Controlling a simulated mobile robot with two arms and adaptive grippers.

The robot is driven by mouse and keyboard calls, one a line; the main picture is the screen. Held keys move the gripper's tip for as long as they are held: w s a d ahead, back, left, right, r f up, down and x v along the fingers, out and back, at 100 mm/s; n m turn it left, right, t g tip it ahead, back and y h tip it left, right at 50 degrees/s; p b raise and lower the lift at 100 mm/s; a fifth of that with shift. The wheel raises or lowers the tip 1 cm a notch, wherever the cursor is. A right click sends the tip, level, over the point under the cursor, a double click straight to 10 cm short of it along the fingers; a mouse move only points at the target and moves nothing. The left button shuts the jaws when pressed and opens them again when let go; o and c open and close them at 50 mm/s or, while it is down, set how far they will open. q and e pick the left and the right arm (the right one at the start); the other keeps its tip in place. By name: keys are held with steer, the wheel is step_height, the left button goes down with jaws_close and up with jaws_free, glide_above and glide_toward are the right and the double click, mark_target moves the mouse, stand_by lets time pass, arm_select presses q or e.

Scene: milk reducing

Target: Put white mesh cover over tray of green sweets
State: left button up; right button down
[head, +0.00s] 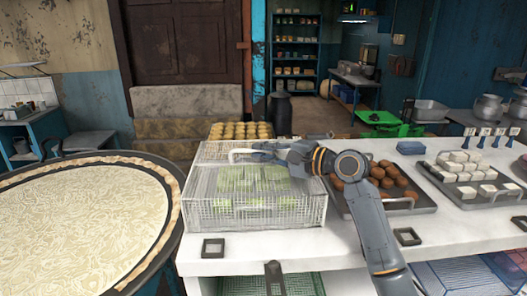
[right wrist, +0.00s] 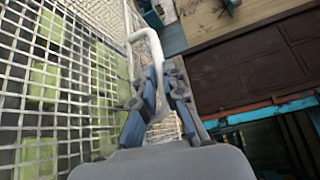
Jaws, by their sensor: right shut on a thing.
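The white mesh cover (head: 307,207) is a wire box at the left end of the white counter. It surrounds the green sweets (head: 250,180), which show through its mesh. Their tray is hard to make out behind the wires. I cannot tell whether the cover's lower edge touches the counter. My right gripper (head: 264,151) is at the top of the cover, shut on its white handle (head: 238,151). In the right wrist view the handle (right wrist: 148,36) runs between the fingers (right wrist: 158,88), beside the mesh (right wrist: 55,95) with green sweets behind it.
A tray of round brown sweets (head: 400,181) and a tray of white sweets (head: 470,165) stand right of the cover. A large round pan (head: 75,225) of pale milk is at the left. Yellow sweets (head: 234,130) sit behind the cover. Small dark frames (head: 213,248) lie along the counter's front.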

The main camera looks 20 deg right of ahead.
steer(key=shift+f, duration=0.2)
steer(key=c, duration=1.3)
jaws_free()
steer(key=shift+c, duration=0.2)
steer(key=shift+s, duration=0.1)
